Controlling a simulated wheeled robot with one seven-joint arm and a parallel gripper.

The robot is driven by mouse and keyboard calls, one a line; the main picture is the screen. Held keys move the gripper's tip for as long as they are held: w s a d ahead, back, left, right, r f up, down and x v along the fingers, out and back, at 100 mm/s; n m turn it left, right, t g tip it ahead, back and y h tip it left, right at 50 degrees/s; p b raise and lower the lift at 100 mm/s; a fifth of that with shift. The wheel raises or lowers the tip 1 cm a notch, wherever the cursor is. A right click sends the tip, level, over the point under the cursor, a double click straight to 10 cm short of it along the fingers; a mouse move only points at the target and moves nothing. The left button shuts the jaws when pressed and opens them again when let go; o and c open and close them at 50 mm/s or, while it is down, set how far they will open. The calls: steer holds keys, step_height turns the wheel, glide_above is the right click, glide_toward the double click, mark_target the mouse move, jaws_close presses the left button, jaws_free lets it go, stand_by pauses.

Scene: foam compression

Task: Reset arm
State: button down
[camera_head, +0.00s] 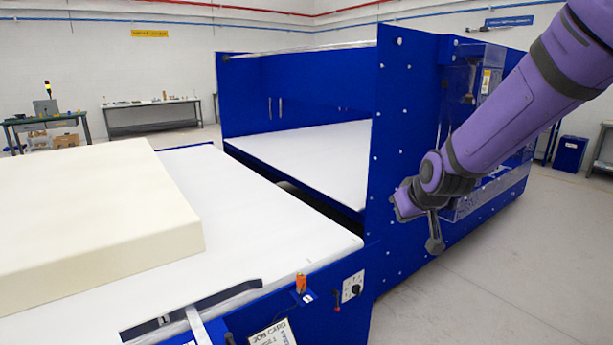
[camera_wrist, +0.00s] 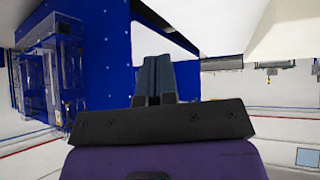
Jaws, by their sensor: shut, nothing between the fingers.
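My purple arm reaches in from the upper right in the head view. My gripper (camera_head: 435,246) hangs at its end, pointing down, in front of the blue machine's side panel. In the wrist view my gripper (camera_wrist: 158,62) shows its two dark fingers pressed together, with nothing between them. I cannot tell from the head view how far it stands from the panel.
A blue machine (camera_head: 290,95) with a white bed stands at the centre. A cream foam block (camera_head: 90,215) lies on the white table (camera_head: 270,215) at left.

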steer(key=s+d+r+m+g, duration=0.1)
steer(key=s+r, duration=0.3)
steer(key=s, duration=0.6)
steer(key=s+d+r+m+h, duration=0.1)
steer(key=s+d+r, duration=0.2)
steer(key=s, duration=0.7)
steer(key=s+d+r+m+g, duration=0.1)
steer(key=s+d+r, duration=0.3)
steer(key=s, duration=0.7)
steer(key=shift+d+r+g, duration=0.25)
steer(key=shift+r+g, duration=0.05)
steer(key=shift+r, duration=0.05)
steer(key=shift+a, duration=0.1)
